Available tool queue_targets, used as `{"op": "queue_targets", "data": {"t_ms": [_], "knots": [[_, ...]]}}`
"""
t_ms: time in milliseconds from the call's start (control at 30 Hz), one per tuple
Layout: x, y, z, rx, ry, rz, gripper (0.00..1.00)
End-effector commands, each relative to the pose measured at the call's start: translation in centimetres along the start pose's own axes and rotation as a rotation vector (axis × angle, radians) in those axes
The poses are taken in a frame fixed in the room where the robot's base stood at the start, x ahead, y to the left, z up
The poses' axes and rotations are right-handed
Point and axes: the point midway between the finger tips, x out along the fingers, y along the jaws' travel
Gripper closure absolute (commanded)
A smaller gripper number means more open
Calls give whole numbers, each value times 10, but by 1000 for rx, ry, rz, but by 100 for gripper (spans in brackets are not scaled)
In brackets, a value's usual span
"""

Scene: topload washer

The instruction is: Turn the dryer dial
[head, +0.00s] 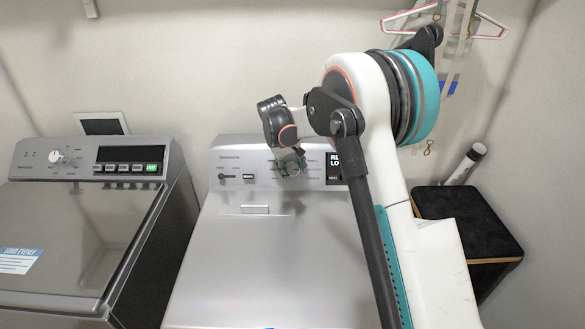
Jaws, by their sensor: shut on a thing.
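The dryer (270,265) is the light silver machine in the middle, with an upright control panel (232,158) at its back. My gripper (291,168) is at the right-centre part of this panel and is shut on the dryer dial (294,170). The dial is small and mostly hidden by my fingers, so its pointer angle cannot be read. My arm reaches in from the right and covers the right end of the panel and part of the lid.
A topload washer (75,235) with its own white knob (58,157) stands to the left. A dark stool-like box (465,228) stands to the right, with a white tube (464,168) behind it. Hangers (480,28) hang at the upper right.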

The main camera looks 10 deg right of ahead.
Motion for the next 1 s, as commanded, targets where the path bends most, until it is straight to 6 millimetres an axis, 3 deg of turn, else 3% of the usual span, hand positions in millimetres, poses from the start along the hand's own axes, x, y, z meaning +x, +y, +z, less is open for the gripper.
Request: {"op": "queue_targets", "data": {"t_ms": [67, 100, 167, 467, 633, 1000], "knots": [[1, -2, 1, -1, -3, -2, 80], [1, -2, 1, -1, -3, -2, 47], [1, -2, 1, -1, -3, -2, 37], [0, -1, 0, -1, -1, 0, 37], [-10, -1, 0, -2, 0, 0, 37], [-81, -1, 0, -2, -1, -1, 37]]}}
